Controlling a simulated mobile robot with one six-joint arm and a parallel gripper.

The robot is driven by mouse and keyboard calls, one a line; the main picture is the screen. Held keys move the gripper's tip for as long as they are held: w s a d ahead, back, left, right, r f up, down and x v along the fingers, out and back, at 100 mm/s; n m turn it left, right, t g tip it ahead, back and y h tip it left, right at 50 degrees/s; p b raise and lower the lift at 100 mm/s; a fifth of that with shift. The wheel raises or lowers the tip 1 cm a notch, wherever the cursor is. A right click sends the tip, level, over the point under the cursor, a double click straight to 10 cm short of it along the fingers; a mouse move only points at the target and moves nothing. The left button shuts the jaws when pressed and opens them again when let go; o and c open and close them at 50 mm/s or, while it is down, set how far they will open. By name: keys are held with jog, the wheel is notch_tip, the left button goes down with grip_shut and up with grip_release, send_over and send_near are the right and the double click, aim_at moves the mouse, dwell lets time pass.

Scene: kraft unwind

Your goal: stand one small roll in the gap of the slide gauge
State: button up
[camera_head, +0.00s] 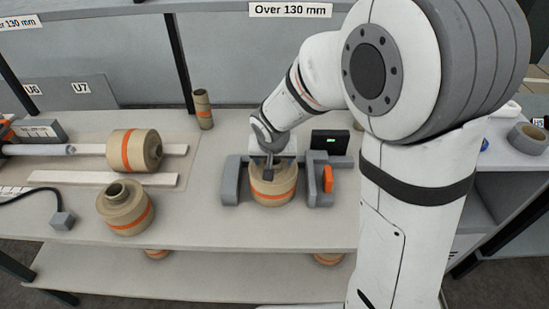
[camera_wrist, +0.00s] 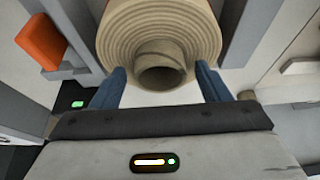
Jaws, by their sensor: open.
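A small kraft roll with an orange band (camera_head: 273,186) stands upright in the gap of the grey slide gauge (camera_head: 231,182), between its two jaws. In the wrist view the roll (camera_wrist: 160,25) shows its wound end and hollow core close up. My gripper (camera_head: 270,165) is at the roll's top, on its back side. Its two blue fingers (camera_wrist: 162,88) are apart, one on each side of the core's protruding end. I cannot tell if they touch the roll. The gauge's orange part (camera_wrist: 40,42) is at the left in the wrist view.
Two more banded rolls, one on the rail (camera_head: 134,150) and one on the bench (camera_head: 125,207), are at the left. A slim tube (camera_head: 202,109) stands behind. A black display (camera_head: 330,142) sits behind the gauge. Bench between the left rolls and gauge is clear.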

jog(key=shift+s+r, duration=0.1)
jog(key=shift+r, duration=0.4)
jog(key=v, duration=1.1)
jog(key=s+d+g, duration=0.1)
jog(key=s+d, duration=1.3)
jog(key=s, duration=0.2)
jog(key=shift+d+f+b, duration=0.25)
jog(key=shift+f+b, duration=0.05)
jog(key=shift+f, duration=0.05)
